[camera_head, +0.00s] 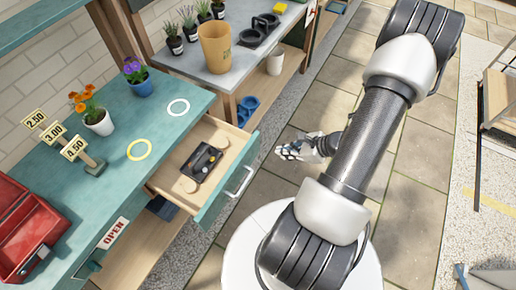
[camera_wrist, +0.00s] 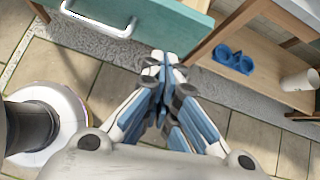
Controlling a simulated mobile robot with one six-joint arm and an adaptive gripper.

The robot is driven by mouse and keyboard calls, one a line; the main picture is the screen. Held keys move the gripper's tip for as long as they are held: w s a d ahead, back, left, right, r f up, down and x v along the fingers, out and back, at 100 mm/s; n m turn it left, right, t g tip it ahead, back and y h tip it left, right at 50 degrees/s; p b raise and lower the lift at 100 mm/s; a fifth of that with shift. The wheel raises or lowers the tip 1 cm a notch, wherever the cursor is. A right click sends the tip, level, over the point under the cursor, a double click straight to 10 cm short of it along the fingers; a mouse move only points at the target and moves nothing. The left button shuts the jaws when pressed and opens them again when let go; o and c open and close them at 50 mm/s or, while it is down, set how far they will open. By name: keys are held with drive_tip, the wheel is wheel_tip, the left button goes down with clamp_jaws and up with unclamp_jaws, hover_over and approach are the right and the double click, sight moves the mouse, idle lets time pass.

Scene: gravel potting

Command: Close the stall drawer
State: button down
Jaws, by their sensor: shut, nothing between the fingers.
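The stall drawer (camera_head: 228,188) is pulled out from the teal counter (camera_head: 181,81). It has a wooden inside, a teal front and a pale bar handle (camera_head: 240,181). A dark tray with small items lies in it. In the wrist view the drawer front (camera_wrist: 175,22) and its handle (camera_wrist: 98,20) show at the top left. My gripper (camera_head: 282,152) is to the right of the drawer front, apart from it, over the paving. In the wrist view my gripper (camera_wrist: 163,60) is shut and empty, its fingertips just below the drawer front's lower edge in the picture.
Potted flowers (camera_head: 98,119), price signs (camera_head: 75,148) and an open red box (camera_head: 27,232) stand on the counter. A grey bench with a tan bucket (camera_head: 215,47) is behind. Blue cups (camera_wrist: 233,60) and a white pot (camera_wrist: 300,80) are on its lower shelf. Paving around the drawer is clear.

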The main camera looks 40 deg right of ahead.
drive_tip(key=w+a+f+b, duration=0.1)
drive_tip(key=w+f, duration=0.1)
drive_tip(key=f, duration=0.1)
drive_tip(key=w+a+f+m+b, duration=0.1)
drive_tip(key=w+f, duration=0.2)
drive_tip(key=w+f+m+b, duration=0.1)
drive_tip(key=w+f+b, duration=0.1)
drive_tip(key=w+f, duration=0.1)
drive_tip(key=shift+w+a+f+h, duration=0.25)
drive_tip(key=shift+a+f+h, duration=0.05)
drive_tip(key=shift+a+f, duration=0.1)
